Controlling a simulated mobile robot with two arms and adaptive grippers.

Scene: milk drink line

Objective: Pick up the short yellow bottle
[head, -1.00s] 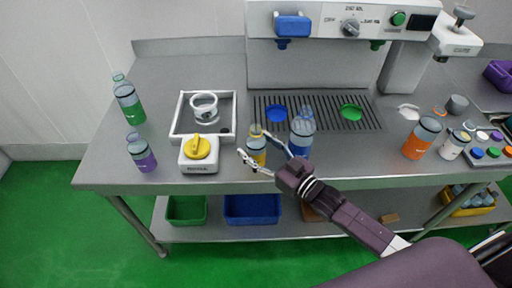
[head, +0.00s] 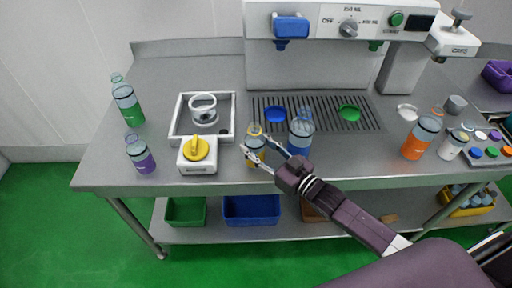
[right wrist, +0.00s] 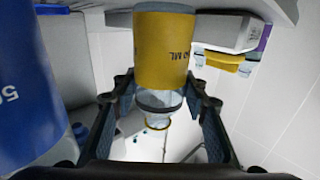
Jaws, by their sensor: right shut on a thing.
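The short yellow bottle (head: 256,158) stands upright near the front edge of the steel table, with a clear top and a yellow ring at its neck. My right gripper (head: 263,150) reaches in from the right at the front and is shut on this bottle, one finger on each side. In the right wrist view the yellow bottle (right wrist: 165,48) shows between the fingers, with "ML" printed on its label. My left gripper is not in view.
A taller blue bottle (head: 299,144) stands close to the right of my right gripper, and shows large in the wrist view (right wrist: 25,90). A white box with a yellow knob (head: 197,153) stands to the left. A purple bottle (head: 140,155) is farther left. The drip grille (head: 335,118) lies behind.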

